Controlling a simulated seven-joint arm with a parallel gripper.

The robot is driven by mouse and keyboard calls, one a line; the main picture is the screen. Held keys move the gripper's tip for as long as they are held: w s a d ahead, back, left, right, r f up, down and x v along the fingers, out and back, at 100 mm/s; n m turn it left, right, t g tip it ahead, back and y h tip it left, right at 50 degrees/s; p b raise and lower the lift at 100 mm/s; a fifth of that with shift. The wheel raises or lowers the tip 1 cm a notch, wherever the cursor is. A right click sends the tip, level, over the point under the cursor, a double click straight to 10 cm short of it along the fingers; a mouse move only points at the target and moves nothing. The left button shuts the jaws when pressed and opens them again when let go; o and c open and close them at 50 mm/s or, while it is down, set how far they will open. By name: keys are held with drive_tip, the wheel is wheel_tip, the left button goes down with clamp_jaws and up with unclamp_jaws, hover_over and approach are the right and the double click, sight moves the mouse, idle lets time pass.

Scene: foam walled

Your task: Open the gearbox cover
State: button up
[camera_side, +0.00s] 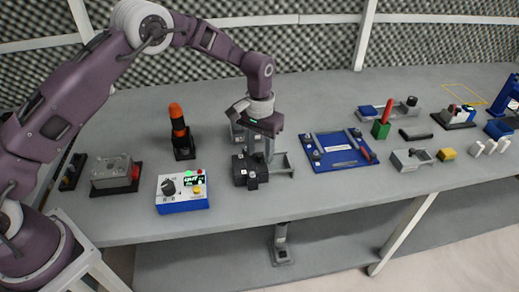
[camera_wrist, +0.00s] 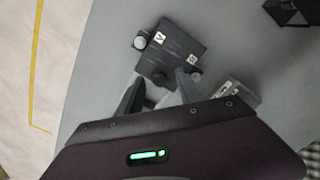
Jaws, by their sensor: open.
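A dark box with white labels (camera_side: 250,170) stands on the table near its front edge, and I take it for the gearbox. In the wrist view its dark top face (camera_wrist: 172,48) shows two white labels and a round grey knob at one corner. I cannot make out the line between cover and body. My gripper (camera_side: 257,148) points down just above and behind the box. In the wrist view its two fingers (camera_wrist: 160,90) are apart, near the box's lower edge, with a pale part between them. I cannot tell whether they touch anything.
A grey bracket (camera_side: 281,163) stands right beside the box. A control box with a knob (camera_side: 182,193) is to the left, an orange-topped post (camera_side: 178,125) behind. A blue plate (camera_side: 340,152) lies to the right. The front table edge is close.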

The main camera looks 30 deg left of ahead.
clamp_jaws()
drive_tip(key=shift+r, duration=0.1)
idle(1.2)
